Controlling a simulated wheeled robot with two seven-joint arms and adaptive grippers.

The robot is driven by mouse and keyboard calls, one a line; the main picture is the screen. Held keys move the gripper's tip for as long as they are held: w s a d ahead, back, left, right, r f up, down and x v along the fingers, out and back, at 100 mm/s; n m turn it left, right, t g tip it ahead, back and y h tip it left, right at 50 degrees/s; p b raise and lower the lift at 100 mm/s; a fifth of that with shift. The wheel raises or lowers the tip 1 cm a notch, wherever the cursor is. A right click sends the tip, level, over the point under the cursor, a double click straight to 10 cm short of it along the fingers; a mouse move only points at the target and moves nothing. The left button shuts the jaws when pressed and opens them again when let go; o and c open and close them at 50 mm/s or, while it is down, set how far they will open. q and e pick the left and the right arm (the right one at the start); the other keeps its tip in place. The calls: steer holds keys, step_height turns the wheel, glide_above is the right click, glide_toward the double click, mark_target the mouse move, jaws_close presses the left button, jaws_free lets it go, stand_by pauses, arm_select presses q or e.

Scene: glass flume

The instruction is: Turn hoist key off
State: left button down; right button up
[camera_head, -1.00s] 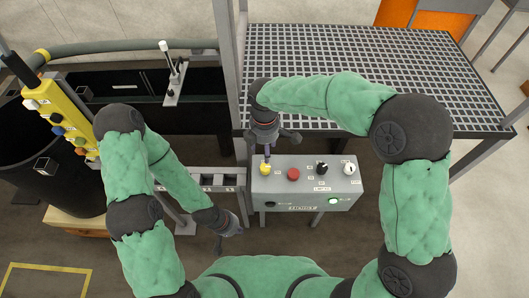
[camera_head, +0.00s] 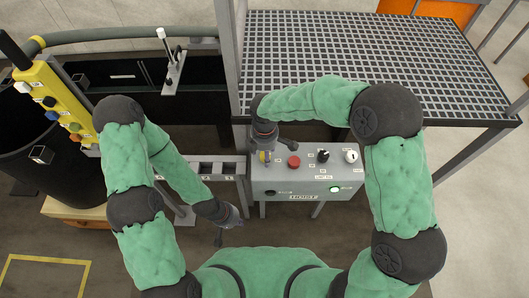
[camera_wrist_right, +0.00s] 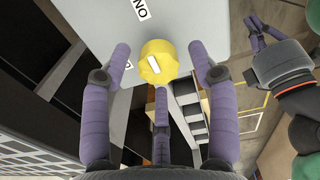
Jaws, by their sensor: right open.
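The grey control box (camera_head: 262,185), labelled HOIST, stands in the middle of the head view. A round yellow knob (camera_head: 263,157), seemingly the hoist key, sits at its left end and is partly hidden by my right gripper (camera_head: 268,151). In the right wrist view the yellow knob (camera_wrist_right: 157,70) bears a slanted white mark near an ON label (camera_wrist_right: 141,9). My right gripper (camera_wrist_right: 158,50) is open, with purple fingers on either side of the knob and gaps showing between. My left gripper (camera_head: 225,227) is open and empty, low to the left of the box.
A red button (camera_head: 293,161), a black knob (camera_head: 323,156) and a white round control (camera_head: 351,156) line the box top. A green light (camera_head: 334,189) glows on its front. A grating platform (camera_head: 370,60) lies behind. A yellow button panel (camera_head: 50,105) hangs at the left.

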steer(key=shift+c, duration=0.3)
steer(key=c, duration=1)
steer(key=shift+m, duration=0.3)
steer(key=shift+c, duration=0.3)
steer(key=m, duration=1.2)
steer(key=shift+w+m, duration=0.1)
steer(key=shift+m, duration=0.2)
steer(key=m, duration=0.4)
steer(key=shift+w+m+b, duration=0.1)
steer(key=shift+m+b, duration=0.2)
steer(key=shift+w+r, duration=0.1)
